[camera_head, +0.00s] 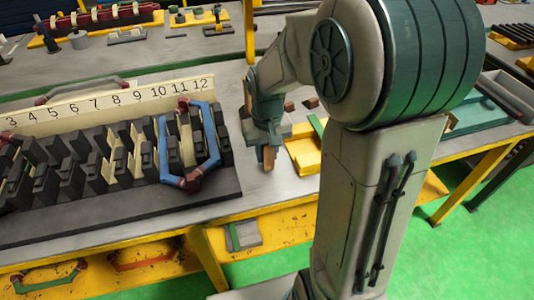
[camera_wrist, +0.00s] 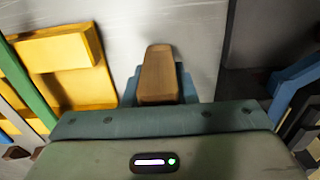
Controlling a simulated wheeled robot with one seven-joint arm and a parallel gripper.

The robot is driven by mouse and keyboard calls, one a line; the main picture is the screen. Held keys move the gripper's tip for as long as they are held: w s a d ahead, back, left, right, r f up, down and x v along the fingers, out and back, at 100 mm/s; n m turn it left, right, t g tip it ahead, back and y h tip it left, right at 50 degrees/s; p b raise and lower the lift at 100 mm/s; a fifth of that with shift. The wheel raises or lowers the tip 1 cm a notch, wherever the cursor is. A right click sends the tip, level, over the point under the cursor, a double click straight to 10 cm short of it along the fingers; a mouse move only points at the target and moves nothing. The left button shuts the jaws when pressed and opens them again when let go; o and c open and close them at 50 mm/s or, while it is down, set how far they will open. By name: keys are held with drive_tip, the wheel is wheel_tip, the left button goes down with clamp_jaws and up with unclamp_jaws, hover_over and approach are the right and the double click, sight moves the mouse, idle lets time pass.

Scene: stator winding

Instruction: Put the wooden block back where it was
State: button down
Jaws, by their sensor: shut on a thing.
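The wooden block (camera_wrist: 158,72) is held in my gripper (camera_wrist: 160,88), between the blue-grey fingers, in the wrist view. In the head view the wooden block (camera_head: 269,157) shows below my gripper (camera_head: 266,145), over the grey table just right of the stator's black base. I cannot tell whether its lower end touches the table. The place where the block was before is not marked in either view.
The stator fixture (camera_head: 120,165) with a numbered strip (camera_head: 110,105) and a blue coil (camera_head: 165,150) stands left of my gripper. A yellow holder (camera_head: 304,152) with a green strip is close on the right. Small brown blocks (camera_head: 310,103) lie behind. Bare table lies between fixture and holder.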

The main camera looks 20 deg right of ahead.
drive_tip(key=shift+f, duration=0.7)
drive_tip(key=shift+f, duration=0.2)
drive_tip(key=c, duration=1.2)
unclamp_jaws()
drive_tip(key=shift+o, duration=0.2)
drive_tip(key=shift+r, duration=0.15)
